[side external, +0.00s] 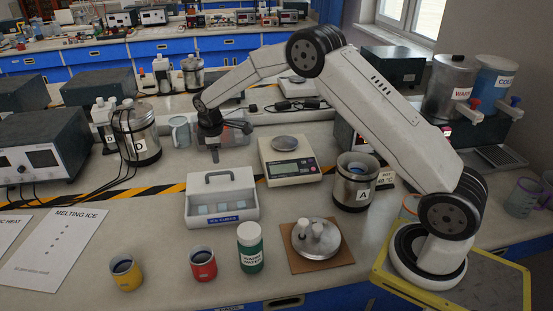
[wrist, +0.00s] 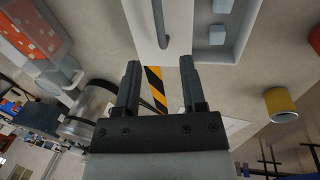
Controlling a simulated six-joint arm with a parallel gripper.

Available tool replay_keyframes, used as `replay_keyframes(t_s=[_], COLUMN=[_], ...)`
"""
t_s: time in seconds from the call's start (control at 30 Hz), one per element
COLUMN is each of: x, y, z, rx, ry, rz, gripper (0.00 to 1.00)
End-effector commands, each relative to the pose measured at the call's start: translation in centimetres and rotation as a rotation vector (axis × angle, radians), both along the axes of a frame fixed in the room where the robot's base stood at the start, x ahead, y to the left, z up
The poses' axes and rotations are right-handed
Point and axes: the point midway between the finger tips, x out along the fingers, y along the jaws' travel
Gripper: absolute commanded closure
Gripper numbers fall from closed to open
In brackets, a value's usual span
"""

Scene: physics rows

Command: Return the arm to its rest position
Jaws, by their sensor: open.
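My gripper (side external: 214,150) hangs at the end of my outstretched arm, above the bench behind the ice cubes tray (side external: 210,213). In the wrist view my gripper (wrist: 160,85) has its two fingers spread apart with nothing between them. The white tray with its grey handle and pale blue cubes also shows in the wrist view (wrist: 207,58), beyond the fingertips. My arm's base stands on a yellow-edged plate (side external: 500,280) at the right.
Yellow, red and green containers line the front.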

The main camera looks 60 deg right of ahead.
Motion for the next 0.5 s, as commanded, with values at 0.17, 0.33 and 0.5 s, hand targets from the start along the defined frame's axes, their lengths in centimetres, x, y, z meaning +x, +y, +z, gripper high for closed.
replay_keyframes(t_s=[0.17, 0.33, 0.5], x=[0.0, -0.4, -1.8], y=[0.0, 0.2, 0.8], z=[0.0, 0.2, 1.1], rx=[0.000, 0.005, 0.022], ry=[0.000, -0.005, -0.016], rz=[0.000, -0.012, -0.055], gripper=[0.47, 0.47, 0.47])
